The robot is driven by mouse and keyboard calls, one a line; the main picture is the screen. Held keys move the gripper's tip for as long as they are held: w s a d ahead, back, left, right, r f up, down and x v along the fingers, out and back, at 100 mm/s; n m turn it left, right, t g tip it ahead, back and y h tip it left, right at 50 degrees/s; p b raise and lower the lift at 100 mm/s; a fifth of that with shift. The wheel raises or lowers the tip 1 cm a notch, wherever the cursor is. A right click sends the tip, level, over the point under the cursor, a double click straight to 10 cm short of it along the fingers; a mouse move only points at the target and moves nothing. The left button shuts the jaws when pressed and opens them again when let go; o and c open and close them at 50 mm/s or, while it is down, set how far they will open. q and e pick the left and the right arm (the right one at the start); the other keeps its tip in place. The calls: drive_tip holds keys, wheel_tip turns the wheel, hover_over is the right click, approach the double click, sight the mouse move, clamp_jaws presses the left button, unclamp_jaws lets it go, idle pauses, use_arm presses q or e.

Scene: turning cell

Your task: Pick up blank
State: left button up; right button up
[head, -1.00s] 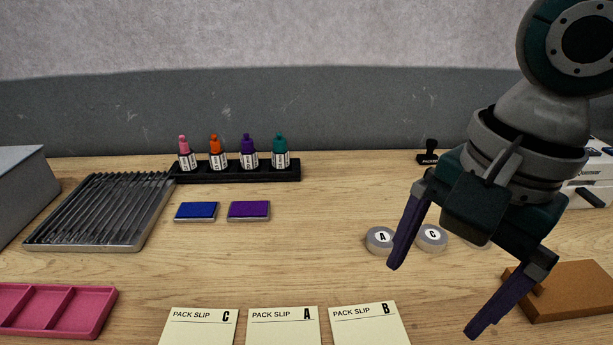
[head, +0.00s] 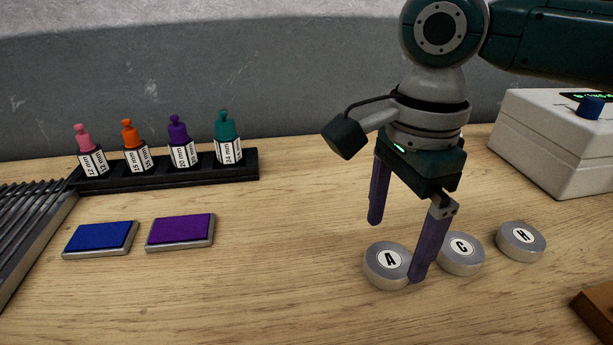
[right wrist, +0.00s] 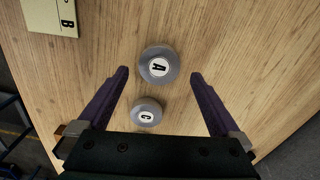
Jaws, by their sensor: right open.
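Three round grey metal blanks with white lettered labels lie in a row on the wooden table: blank A (head: 388,262), blank C (head: 461,253), and a third blank (head: 521,241) whose letter looks like H. My right gripper (head: 397,250) is open and empty, pointing down, with its purple fingers around the area of blank A. In the right wrist view, blank A (right wrist: 159,65) lies between the two fingertips (right wrist: 160,73), apart from both, and blank C (right wrist: 146,112) lies nearer the palm. In the head view one finger partly hides blanks A and C. My left gripper is not in view.
A white device (head: 555,140) with a blue knob stands at the back right. A brown block (head: 598,312) is at the right edge. Blue (head: 100,238) and purple (head: 180,230) pads and a bottle rack (head: 240,166) are at left. A pack slip B (right wrist: 50,15) shows in the right wrist view.

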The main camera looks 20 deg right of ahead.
sight(389, 258)
wheel_tip(389, 258, down, 3)
drive_tip(key=shift+f, duration=0.2)
drive_tip(key=shift+c, duration=0.2)
drive_tip(key=c, duration=1.4)
drive_tip(key=shift+c, duration=0.2)
drive_tip(key=shift+r, duration=0.2)
